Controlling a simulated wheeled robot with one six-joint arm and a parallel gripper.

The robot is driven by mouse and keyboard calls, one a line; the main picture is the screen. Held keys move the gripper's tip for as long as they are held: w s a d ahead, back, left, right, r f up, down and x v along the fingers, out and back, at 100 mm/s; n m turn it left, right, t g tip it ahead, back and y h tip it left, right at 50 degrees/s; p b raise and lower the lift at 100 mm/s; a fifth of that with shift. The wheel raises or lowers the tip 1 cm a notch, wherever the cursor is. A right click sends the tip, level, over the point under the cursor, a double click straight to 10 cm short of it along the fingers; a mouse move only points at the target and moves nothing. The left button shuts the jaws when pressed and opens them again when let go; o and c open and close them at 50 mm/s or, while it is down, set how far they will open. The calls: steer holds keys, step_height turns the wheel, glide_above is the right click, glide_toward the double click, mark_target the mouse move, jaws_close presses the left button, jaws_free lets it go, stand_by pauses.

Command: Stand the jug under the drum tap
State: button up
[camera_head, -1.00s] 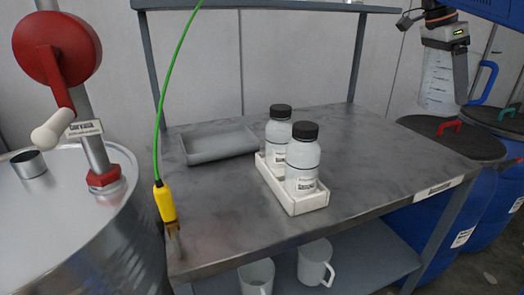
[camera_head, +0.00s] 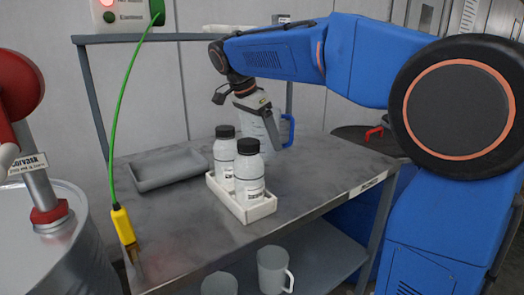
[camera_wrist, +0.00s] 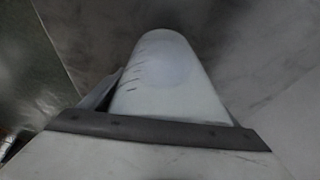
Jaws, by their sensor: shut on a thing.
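The jug (camera_head: 260,132) is clear with measuring marks and a blue handle on its right. My gripper (camera_head: 256,106) is shut on it and holds it roughly upright over the rear of the steel table (camera_head: 310,168), behind two bottles. The bottles hide part of its lower left, and I cannot tell whether its base touches the table. In the wrist view the jug (camera_wrist: 170,85) shows pale with dark marks, at the jaw. A steel drum (camera_head: 45,255) with a red hand-cranked fitting (camera_head: 22,85) stands at the left. I cannot make out a drum tap.
Two black-capped bottles (camera_head: 249,170) stand in a white tray (camera_head: 262,208) on the table. A grey tray (camera_head: 165,168) lies behind, left. A green cable with a yellow clamp (camera_head: 124,226) grips the left edge. Mugs (camera_head: 272,268) stand on the lower shelf. The table's front right is clear.

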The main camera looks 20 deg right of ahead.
steer(key=shift+d+f, duration=0.15)
steer(key=shift+f, duration=2.05)
steer(key=o, duration=1.4)
steer(key=shift+f, duration=0.1)
steer(key=shift+c, duration=0.2)
